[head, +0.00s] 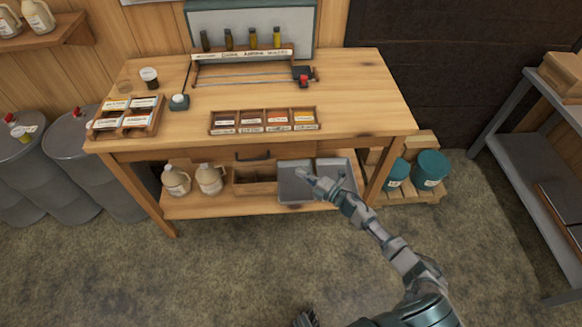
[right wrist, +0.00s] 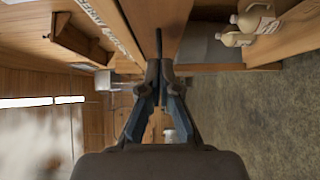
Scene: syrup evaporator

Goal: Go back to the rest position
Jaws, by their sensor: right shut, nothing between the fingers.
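My right arm reaches up from the bottom right in the head view. Its gripper (head: 302,174) is in front of the workbench's lower shelf, over the grey tub in the picture. In the right wrist view the two fingers of this gripper (right wrist: 164,72) meet at their tips, with nothing between them. The wooden workbench (head: 365,90) stands ahead.
The lower shelf holds jugs (head: 209,179), a wooden box (head: 250,187) and a grey tub (head: 296,190). Teal buckets (head: 430,168) stand to the right, drums (head: 85,150) to the left. A metal rack (head: 540,165) is at far right. Foreground floor is clear.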

